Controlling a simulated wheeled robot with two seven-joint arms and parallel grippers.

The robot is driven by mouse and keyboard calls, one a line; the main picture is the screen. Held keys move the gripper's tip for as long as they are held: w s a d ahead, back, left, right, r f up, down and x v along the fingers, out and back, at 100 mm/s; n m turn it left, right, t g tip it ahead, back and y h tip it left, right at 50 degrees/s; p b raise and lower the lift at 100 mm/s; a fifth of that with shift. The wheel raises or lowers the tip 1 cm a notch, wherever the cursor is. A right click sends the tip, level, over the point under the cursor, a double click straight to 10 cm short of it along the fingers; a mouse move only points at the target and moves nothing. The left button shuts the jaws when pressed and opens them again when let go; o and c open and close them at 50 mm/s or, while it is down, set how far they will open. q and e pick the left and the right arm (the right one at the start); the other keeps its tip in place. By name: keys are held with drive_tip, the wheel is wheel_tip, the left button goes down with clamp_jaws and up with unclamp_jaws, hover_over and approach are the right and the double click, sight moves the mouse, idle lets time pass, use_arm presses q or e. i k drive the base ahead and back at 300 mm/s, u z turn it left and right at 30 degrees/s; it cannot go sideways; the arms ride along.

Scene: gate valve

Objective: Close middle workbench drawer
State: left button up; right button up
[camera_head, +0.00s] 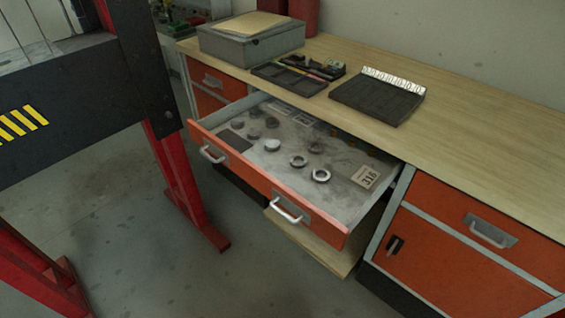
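The middle workbench drawer (262,182) is pulled out from under the wooden top. Its orange front carries two pale handles, a left handle (212,154) and a right handle (286,210). Several round dark pieces, two metal rings (321,175) and a label marked 316 (366,177) lie inside on a grey surface. Neither of my grippers shows in the head view.
The workbench top (470,140) bears a grey box (250,46), a tray of tools (290,78) and a dark case (378,97). Closed orange fronts (470,240) stand right. A red-legged black frame (185,180) stands left. A wooden board (312,240) shows below the drawer.

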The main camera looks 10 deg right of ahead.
sight(331, 210)
drive_tip(key=z, duration=0.2)
drive_tip(key=i, duration=0.95)
drive_tip(key=u, duration=1)
